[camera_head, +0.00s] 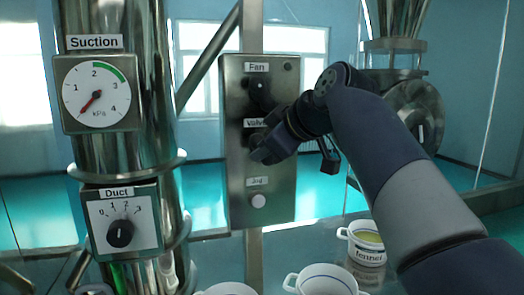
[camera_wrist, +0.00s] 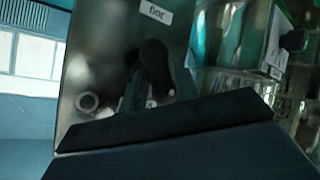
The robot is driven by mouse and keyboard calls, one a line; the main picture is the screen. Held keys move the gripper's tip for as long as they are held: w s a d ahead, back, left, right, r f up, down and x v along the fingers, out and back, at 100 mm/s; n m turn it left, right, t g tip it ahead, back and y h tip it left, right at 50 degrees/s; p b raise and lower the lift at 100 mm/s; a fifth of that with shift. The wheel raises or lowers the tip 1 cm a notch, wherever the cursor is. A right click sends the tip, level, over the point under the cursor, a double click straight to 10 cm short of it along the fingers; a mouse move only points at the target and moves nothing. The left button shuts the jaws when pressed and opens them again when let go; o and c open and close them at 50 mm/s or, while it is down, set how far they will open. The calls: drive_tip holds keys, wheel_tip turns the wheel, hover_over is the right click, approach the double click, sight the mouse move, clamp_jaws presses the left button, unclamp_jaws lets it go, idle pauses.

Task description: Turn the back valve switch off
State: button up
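A grey metal control panel (camera_head: 236,190) stands upright at the centre of the head view. Its middle label, partly covered, reads like "Valve" (camera_head: 254,123). My gripper (camera_head: 266,150) is in front of the panel at that label's height and hides the valve switch. Whether it touches the switch cannot be told. In the wrist view the panel (camera_wrist: 95,60) is seen close up and tilted, with a black knob (camera_wrist: 156,66) on it.
The panel also has a black Fan knob (camera_head: 261,92) above and a pale Jog button (camera_head: 258,201) below. A Suction gauge (camera_head: 97,95) and a Duct dial (camera_head: 120,233) are on the left. White pots (camera_head: 325,282) and a fennel pot (camera_head: 362,252) stand below.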

drive_tip(key=v, duration=0.9)
drive_tip(key=x, duration=1)
drive_tip(key=shift+w+a+f, duration=0.2)
drive_tip(key=shift+w+f, duration=0.15)
